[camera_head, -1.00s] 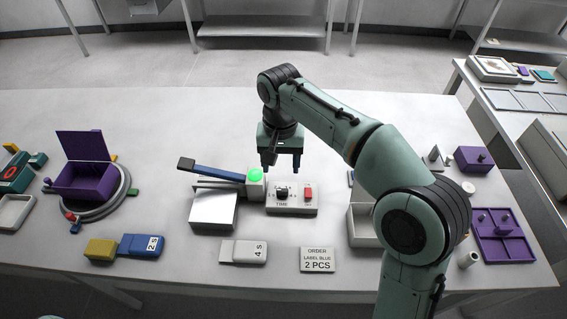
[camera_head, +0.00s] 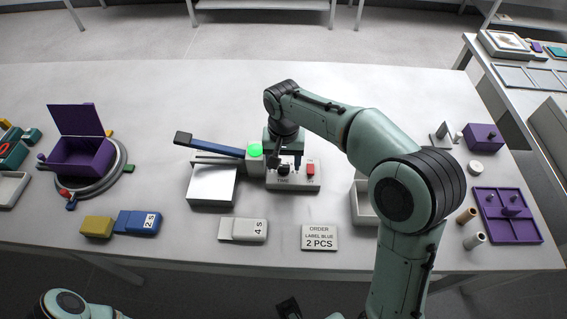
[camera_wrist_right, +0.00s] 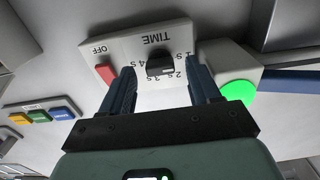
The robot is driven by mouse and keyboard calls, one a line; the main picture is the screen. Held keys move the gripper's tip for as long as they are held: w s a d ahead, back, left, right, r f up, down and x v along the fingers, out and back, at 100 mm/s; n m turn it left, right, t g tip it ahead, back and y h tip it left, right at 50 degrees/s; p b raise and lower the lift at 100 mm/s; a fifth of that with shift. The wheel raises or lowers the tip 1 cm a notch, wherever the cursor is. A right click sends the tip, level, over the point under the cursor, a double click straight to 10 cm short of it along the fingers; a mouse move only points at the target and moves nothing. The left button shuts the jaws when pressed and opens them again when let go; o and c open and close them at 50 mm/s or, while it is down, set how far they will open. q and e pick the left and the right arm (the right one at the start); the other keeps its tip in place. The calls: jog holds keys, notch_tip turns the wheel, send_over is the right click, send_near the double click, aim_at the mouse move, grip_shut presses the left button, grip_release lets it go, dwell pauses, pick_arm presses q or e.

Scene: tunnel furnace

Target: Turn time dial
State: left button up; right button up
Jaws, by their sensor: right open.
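The black time dial (camera_head: 284,171) sits on a light control box (camera_head: 308,186) marked TIME, beside a red OFF switch (camera_head: 310,169). In the right wrist view the dial (camera_wrist_right: 160,64) shows with marks for several seconds values around it. My right gripper (camera_head: 284,162) is open over the box, pointing down. In the right wrist view its two fingers (camera_wrist_right: 158,84) stand on either side of the dial with gaps; I cannot tell whether they touch it. My left gripper cannot be made out; part of my left arm shows at the lower left edge.
A green lit lamp (camera_head: 255,150) and a blue-handled lever (camera_head: 213,145) stand left of the box. An order card (camera_head: 319,237) and a grey 4 S block (camera_head: 242,229) lie in front. A purple open box (camera_head: 80,152) is at the left, and a purple tray (camera_head: 521,228) at the right.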

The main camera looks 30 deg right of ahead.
jog(key=shift+f, duration=0.5)
jog(key=c, duration=1)
jog(key=shift+c, duration=0.2)
pick_arm(q)
jog(key=shift+r, duration=0.15)
pick_arm(e)
jog(key=shift+m, duration=0.3)
jog(key=m+p, duration=0.2)
jog(key=m, duration=0.2)
jog(key=shift+r+m, duration=0.1)
jog(key=shift+m, duration=0.2)
jog(key=m+p, duration=0.1)
jog(key=m, duration=0.2)
pick_arm(q)
jog(key=shift+w+r+p, duration=0.1)
jog(key=shift+w+r, duration=0.2)
jog(key=shift+r, duration=0.3)
jog(key=shift+w+r+p, duration=0.15)
jog(key=shift+w+r, duration=0.1)
jog(key=shift+r, duration=0.4)
jog(key=shift+w+r+p, duration=0.1)
jog(key=shift+w+r, duration=0.2)
jog(key=shift+r, duration=0.3)
pick_arm(e)
jog(key=shift+m, duration=1.7)
